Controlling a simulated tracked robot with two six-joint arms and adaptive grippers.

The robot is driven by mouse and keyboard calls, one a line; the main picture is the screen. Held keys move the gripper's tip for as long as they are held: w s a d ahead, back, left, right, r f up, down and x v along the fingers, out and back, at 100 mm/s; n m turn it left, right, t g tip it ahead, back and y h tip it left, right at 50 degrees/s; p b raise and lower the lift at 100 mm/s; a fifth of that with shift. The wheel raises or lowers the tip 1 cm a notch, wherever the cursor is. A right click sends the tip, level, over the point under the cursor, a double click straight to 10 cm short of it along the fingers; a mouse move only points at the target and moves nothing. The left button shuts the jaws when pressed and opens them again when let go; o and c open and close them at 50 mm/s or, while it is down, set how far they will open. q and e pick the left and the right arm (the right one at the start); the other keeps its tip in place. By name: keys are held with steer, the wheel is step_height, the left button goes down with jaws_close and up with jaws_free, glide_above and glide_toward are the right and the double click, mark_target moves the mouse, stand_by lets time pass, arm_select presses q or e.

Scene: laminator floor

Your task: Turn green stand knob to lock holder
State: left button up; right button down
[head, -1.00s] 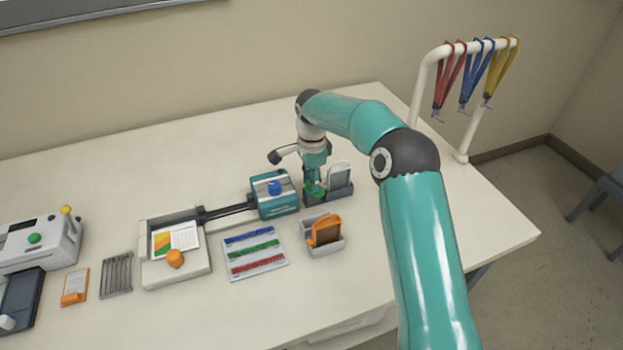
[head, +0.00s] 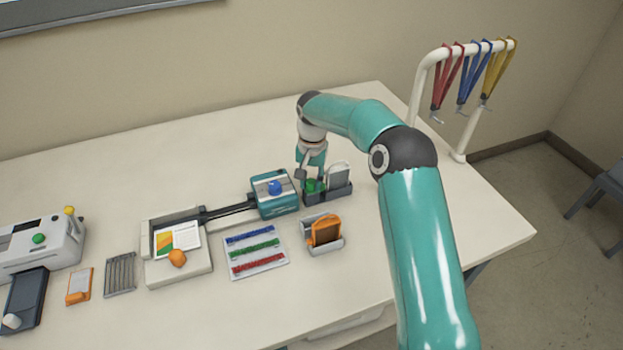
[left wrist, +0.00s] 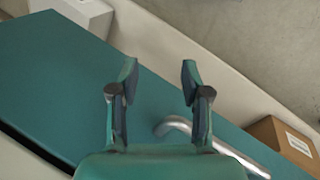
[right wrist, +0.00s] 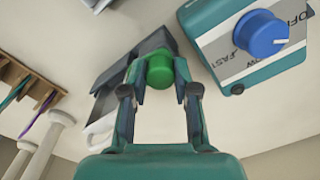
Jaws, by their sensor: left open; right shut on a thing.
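The green knob (right wrist: 160,71) sits on the dark grey stand (right wrist: 153,42), which also shows in the head view (head: 341,191). My right gripper (right wrist: 160,84) is shut on the green knob, with one finger on each side of it. In the head view the right gripper (head: 312,180) reaches down from above onto the green knob (head: 314,187). A white-and-grey holder (head: 338,175) stands upright in the right part of the stand. My left gripper (left wrist: 157,85) is open and empty in the left wrist view, away from the stand.
A teal box with a blue knob (head: 274,188) stands close left of the stand. An orange card holder in a grey tray (head: 324,236) is in front. A white rack with lanyards (head: 425,85) stands at the right. The table behind the stand is clear.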

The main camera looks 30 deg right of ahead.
mark_target(312, 181)
steer(key=shift+w+r+n, duration=0.1)
steer(key=shift+n, duration=0.6)
steer(key=c, duration=0.9)
jaws_free()
steer(key=shift+o, duration=0.2)
step_height(312, 181, up, 12)
